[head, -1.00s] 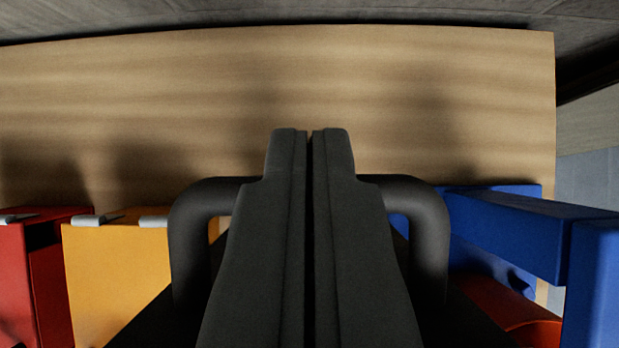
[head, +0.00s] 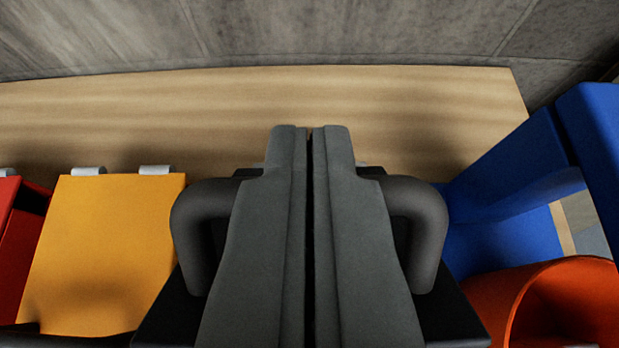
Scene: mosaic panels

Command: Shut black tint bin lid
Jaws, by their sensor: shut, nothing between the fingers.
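My gripper (head: 310,130) is shut and empty, pointing away from me in the middle of the head view. A black surface shows on both sides below it, at the left (head: 165,322) and the right; it looks like the black bin's lid, lying under my gripper. Small bits of light hinge (head: 365,166) show just behind my fingers. Most of the black bin is hidden by my gripper, so I cannot tell for certain how far its lid is open or whether I touch it.
A yellow bin lid (head: 105,245) with two pale hinges lies to the left, with a red bin (head: 25,235) beyond it. At right stand a blue box-like piece (head: 500,165) and an orange-red round container (head: 570,300). The wooden board (head: 400,95) behind is clear, before a grey wall (head: 270,35).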

